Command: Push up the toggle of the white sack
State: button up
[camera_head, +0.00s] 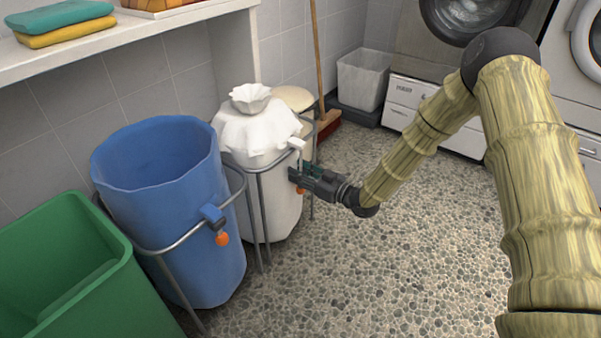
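The white sack (265,190) hangs in a grey metal frame, left of centre. Its top is gathered into a ruffled, closed-looking neck (250,97). A small white block (296,143) sits at its right front, and an orange ball (300,191) shows lower down, partly behind my gripper. My gripper (296,175) comes in from the right and is at the sack's right front side, just below the white block. Its fingers are small and dark here; I cannot tell whether they are open or shut, or whether they touch the toggle cord.
A blue sack (165,190) with a wide-open mouth hangs left of the white one, with a blue block (212,215) and orange ball (222,239). A green bin (60,260) stands front left. A broom (327,118) and pale bin (363,78) are behind. The pebbled floor (380,270) is clear.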

aim_at(291, 157)
grip_shut()
jog(key=shift+r, duration=0.1)
jog(key=shift+r+p, duration=1.7)
jog(key=shift+r, duration=0.35)
jog(key=o, duration=0.9)
grip_release()
jog(key=shift+c, duration=0.2)
